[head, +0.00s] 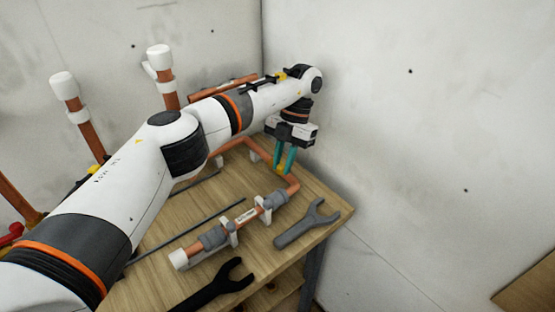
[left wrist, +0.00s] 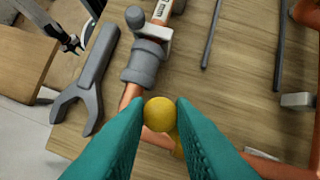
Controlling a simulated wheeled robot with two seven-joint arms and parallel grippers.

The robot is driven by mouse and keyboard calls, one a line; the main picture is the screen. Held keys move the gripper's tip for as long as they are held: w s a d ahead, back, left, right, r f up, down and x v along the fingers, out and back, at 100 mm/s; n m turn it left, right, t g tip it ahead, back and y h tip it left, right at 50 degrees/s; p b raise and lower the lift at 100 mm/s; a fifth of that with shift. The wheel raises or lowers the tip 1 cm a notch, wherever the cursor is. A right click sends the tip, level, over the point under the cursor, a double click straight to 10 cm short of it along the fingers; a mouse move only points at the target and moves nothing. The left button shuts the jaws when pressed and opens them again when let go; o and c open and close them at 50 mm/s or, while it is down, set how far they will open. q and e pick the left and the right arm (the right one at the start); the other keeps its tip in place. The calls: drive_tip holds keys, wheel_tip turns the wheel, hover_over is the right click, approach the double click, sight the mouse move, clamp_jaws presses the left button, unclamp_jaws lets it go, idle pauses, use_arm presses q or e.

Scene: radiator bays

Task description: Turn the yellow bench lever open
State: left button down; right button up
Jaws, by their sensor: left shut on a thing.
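The yellow lever shows a rounded yellow end (left wrist: 160,114) in the left wrist view, with more yellow below it partly hidden by my finger. In the head view only a small yellow bit of the lever (head: 281,169) shows by the fingertips. It sits at the copper pipe (head: 291,186) near the bench's far right corner. My left gripper (head: 285,162) points down with its teal fingers shut on the lever, one on each side; the left wrist view shows the fingertips (left wrist: 160,110) touching it.
A grey open-ended wrench (head: 308,222) and a dark wrench (head: 215,287) lie on the wooden bench (head: 262,243). Walls stand behind and right.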

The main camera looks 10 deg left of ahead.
use_arm(q)
drive_tip(key=n, duration=0.1)
drive_tip(key=w+d+n+h, duration=0.1)
drive_tip(key=n, duration=0.1)
drive_tip(key=n+h, duration=0.1)
drive_tip(key=n, duration=0.1)
drive_tip(key=shift+w+d, duration=0.35)
drive_tip(key=shift+w, duration=0.05)
drive_tip(key=shift+n, duration=0.3)
drive_tip(key=shift+r, duration=0.1)
drive_tip(key=c, duration=1.3)
unclamp_jaws()
drive_tip(key=shift+o, duration=0.2)
wheel_tip(320, 180, up, 10)
